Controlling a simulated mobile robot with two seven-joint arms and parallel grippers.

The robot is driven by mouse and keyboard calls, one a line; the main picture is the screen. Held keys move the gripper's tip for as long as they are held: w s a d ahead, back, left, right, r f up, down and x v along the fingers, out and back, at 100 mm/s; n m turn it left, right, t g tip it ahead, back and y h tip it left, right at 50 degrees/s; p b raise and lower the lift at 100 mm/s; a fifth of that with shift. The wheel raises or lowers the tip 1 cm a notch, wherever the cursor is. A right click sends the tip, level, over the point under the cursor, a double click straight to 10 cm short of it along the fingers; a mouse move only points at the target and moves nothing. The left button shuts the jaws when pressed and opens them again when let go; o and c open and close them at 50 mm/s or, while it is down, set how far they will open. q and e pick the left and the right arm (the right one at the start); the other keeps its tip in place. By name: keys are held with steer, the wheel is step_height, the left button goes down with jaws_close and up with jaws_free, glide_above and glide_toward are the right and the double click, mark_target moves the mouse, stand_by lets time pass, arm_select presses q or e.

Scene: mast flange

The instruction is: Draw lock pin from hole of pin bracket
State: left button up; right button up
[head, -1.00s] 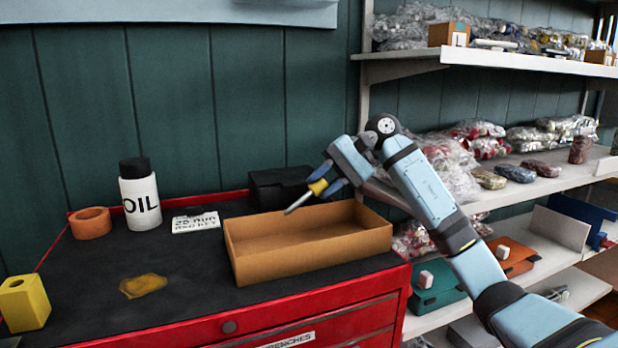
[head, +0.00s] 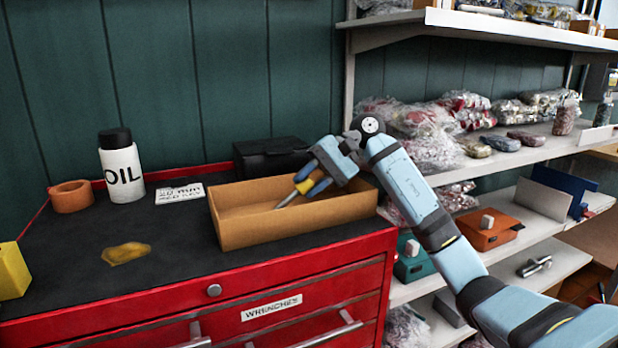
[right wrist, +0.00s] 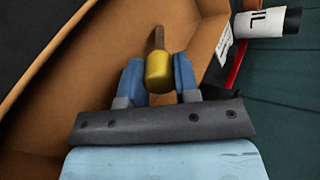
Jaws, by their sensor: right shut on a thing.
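My right gripper (head: 307,181) is shut on a yellow-headed pin (head: 304,187) with a thin grey shaft, which looks like the lock pin. The shaft points down to the left, inside the open cardboard box (head: 262,234). In the right wrist view the blue fingers flank the yellow head (right wrist: 158,74), and the shaft points away into the box (right wrist: 95,70). I cannot tell whether the tip touches the box floor. No pin bracket is clear to me; a yellow block (head: 12,272) is cut off at the left edge. My left gripper is not in view.
The box stands on the black top of a red tool chest (head: 300,262). An oil bottle (head: 122,170), an orange ring (head: 71,197), a white label and a yellow stain lie left. A black case (head: 272,158) is behind. Shelves (head: 500,150) stand right.

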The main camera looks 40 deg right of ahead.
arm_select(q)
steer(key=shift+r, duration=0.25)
arm_select(e)
steer(key=o, duration=1)
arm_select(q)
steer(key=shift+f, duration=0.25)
arm_select(e)
step_height(320, 180, up, 7)
steer(key=shift+r+p, duration=0.2)
steer(key=shift+p, duration=0.65)
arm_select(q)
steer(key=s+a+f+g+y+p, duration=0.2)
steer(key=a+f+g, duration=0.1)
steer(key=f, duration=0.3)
arm_select(e)
step_height(320, 180, up, 12)
steer(key=shift+r, duration=0.25)
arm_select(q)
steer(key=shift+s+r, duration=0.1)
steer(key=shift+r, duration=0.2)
